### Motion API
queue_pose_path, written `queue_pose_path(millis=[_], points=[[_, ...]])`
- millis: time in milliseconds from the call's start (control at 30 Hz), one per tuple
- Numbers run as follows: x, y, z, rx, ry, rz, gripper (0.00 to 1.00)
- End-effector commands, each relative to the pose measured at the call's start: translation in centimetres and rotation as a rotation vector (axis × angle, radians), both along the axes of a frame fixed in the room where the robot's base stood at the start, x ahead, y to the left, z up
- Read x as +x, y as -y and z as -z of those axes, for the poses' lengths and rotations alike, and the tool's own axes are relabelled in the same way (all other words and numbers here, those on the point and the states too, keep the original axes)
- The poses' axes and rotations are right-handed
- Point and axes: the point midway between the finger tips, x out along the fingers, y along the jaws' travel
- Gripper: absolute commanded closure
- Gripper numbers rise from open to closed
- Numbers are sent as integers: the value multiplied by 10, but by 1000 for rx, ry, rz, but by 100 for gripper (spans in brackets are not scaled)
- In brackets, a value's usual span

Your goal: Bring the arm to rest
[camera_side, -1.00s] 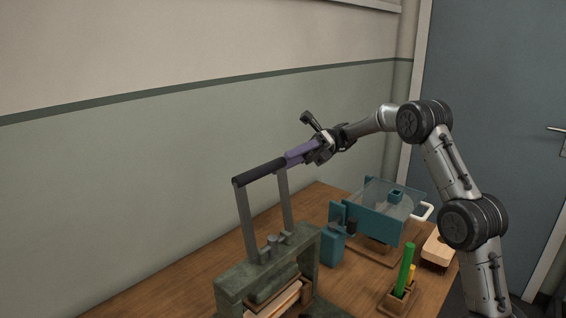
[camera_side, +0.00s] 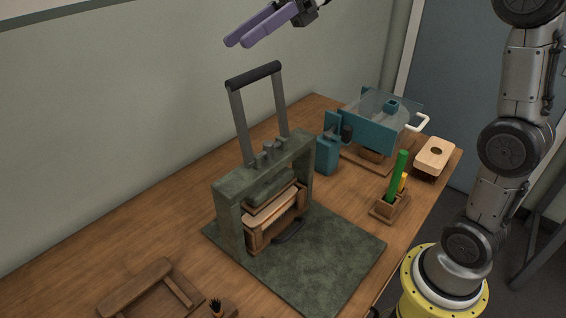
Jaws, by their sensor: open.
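My gripper (camera_side: 236,42) is at the top of the side view, with two purple fingers spread apart and nothing between them. It hangs in the air above the black handle bar (camera_side: 253,75) of the green press (camera_side: 228,226), clear of it. The press stands upright on a dark green base plate (camera_side: 335,262), its handle raised on two grey arms. A wooden block (camera_side: 277,216) sits in a wooden holder inside the press frame. The wrist above the gripper is cut off by the top edge.
A teal machine (camera_side: 367,131) with a clear cover and white crank stands at the back right. A wooden tray (camera_side: 137,288) lies at the front left. Table between is clear.

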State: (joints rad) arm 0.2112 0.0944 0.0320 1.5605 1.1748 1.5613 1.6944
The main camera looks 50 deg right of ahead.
Motion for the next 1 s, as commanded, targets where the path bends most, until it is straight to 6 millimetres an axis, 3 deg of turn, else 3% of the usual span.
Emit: queue_pose_path(millis=[33,233,500,733,833,1000], points=[[-20,-2,12,-96,89,-29,42],[-91,14,75,-526,492,-262,42],[-178,72,153,-1073,1001,-850,42],[-217,114,193,-1339,1256,-1359,42],[-222,122,200,-1383,1299,-1475,42],[-224,126,203,-1398,1315,-1529,42]])
